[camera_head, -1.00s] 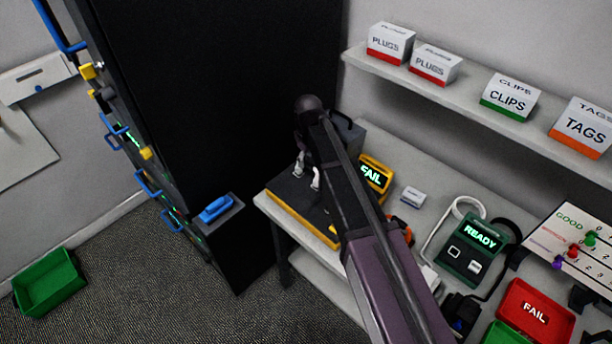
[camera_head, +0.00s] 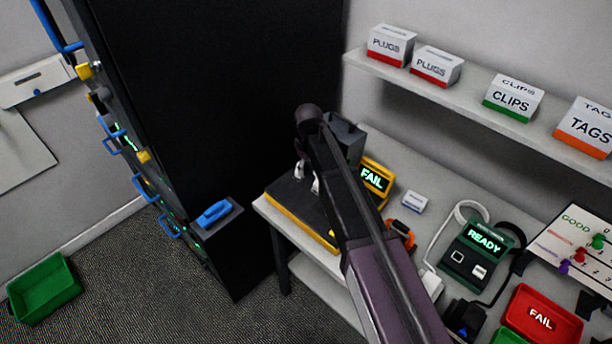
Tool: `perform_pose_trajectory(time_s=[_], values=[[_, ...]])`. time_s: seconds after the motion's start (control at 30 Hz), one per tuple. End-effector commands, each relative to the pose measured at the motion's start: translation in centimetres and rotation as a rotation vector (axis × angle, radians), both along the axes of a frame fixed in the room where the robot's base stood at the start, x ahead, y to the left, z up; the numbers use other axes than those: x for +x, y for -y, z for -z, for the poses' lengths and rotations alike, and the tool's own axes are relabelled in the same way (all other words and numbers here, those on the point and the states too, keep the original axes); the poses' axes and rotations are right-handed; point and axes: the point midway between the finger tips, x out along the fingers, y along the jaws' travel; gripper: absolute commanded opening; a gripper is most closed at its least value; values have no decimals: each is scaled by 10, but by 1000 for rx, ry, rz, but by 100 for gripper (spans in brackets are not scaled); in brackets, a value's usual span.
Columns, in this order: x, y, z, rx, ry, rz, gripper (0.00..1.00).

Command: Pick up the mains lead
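My gripper (camera_head: 308,177) points down over a black mat (camera_head: 288,207) with a yellow edge, at the left end of the bench. Its two pale fingertips stand apart, with dark mat showing between them and no lead visible in them. My forearm hides part of the mat and bench. I cannot say for sure which thing is the mains lead. A black cable (camera_head: 514,278) runs by the green READY tester, near a black block with a blue part (camera_head: 464,318). A white cable (camera_head: 441,232) runs left of the tester. An orange coiled item (camera_head: 402,231) lies near my forearm.
A yellow FAIL display (camera_head: 374,178) stands right behind my arm. The READY tester (camera_head: 475,250), a red FAIL tray (camera_head: 541,320) and a board are to the right. A shelf (camera_head: 440,95) with boxes overhangs the bench. A black cabinet (camera_head: 220,100) stands left.

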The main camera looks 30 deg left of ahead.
Motion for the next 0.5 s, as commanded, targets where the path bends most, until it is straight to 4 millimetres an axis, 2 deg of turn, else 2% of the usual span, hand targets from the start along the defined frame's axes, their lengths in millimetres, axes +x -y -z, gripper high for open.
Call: perform_pose_trajectory(time_s=[0.03, 0.2, 0.5], values=[[0, 0, 0, 0, 0, 0, 48], [0, 0, 0, 0, 0, 0, 0], [0, 0, 0, 0, 0, 0, 0]])
